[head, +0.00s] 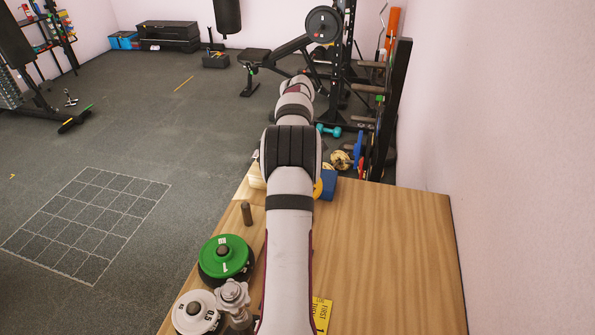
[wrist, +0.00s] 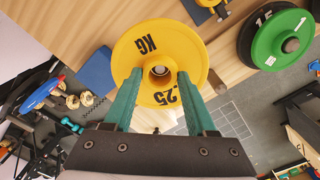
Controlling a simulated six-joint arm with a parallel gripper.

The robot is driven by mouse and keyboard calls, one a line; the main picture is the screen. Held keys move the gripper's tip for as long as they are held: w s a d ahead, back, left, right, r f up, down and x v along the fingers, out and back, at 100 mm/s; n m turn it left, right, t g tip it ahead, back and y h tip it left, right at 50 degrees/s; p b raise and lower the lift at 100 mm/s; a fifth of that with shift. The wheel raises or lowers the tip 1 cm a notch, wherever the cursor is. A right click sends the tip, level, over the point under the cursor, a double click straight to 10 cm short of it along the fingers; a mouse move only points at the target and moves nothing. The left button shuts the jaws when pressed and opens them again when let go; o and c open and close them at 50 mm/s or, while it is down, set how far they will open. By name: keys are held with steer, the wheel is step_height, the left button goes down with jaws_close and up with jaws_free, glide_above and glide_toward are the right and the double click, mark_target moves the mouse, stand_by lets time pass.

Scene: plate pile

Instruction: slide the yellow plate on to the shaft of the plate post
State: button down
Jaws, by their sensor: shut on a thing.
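The yellow plate (wrist: 190,45), marked KG and .25, faces me in the wrist view. My gripper (wrist: 160,73) is shut on it, with one teal finger on each side of its raised hub. In the head view only a sliver of the yellow plate (head: 318,189) shows beside my arm, which hides my gripper. A bare upright shaft (head: 246,213), which looks like the plate post, stands near the table's left edge. In the wrist view part of it (wrist: 216,82) shows by the plate's right edge, apart from the hub. Its base is hidden there.
A green plate (head: 224,252) lies on a black one, with a short shaft through its middle. A pale grey plate (head: 190,318) lies in front. A blue block (head: 329,184) sits by the table's far edge. The wooden table (head: 390,250) is clear on the right.

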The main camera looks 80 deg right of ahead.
steer(key=shift+f, duration=0.3)
steer(key=shift+f, duration=0.2)
stand_by(0.3)
steer(key=shift+f, duration=1.8)
steer(key=shift+f, duration=0.15)
steer(key=shift+f, duration=1.85)
steer(key=shift+f, duration=0.2)
steer(key=shift+f, duration=0.7)
steer(key=shift+c, duration=0.6)
jaws_free()
